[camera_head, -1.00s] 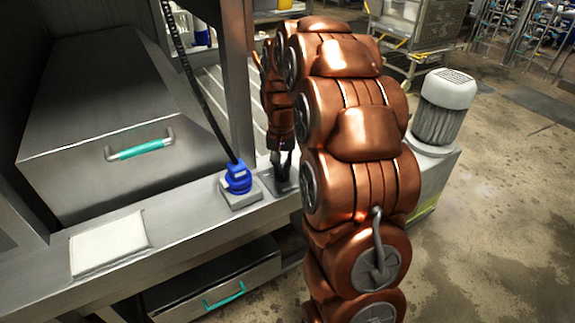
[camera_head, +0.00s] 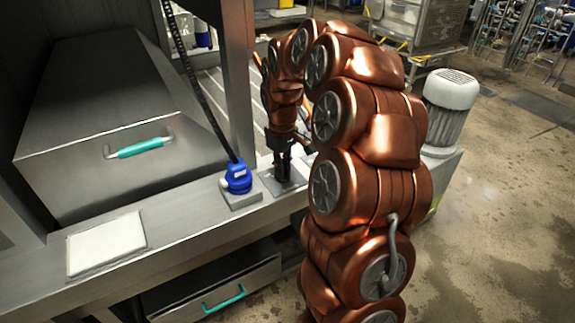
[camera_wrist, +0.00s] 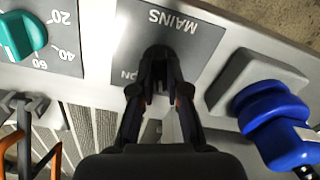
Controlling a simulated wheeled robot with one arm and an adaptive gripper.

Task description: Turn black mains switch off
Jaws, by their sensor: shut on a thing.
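The grey plate marked MAINS (camera_wrist: 188,22) fills the top middle of the wrist view, and the plate (camera_head: 268,183) lies on the bench ledge in the head view. The black mains switch (camera_wrist: 157,51) shows as a dark rounded knob at my fingertips, partly hidden by them. My gripper (camera_wrist: 160,90) points at the plate and is shut on the switch. In the head view my gripper (camera_head: 283,168) is straight above the plate. The switch's exact setting is hidden behind the fingers.
A blue plug in a socket (camera_head: 238,178) stands close left of the plate, with a black cable rising from it. A teal dial (camera_wrist: 22,36) is on the other side in the wrist view. A metal post (camera_head: 238,80) rises just behind the ledge.

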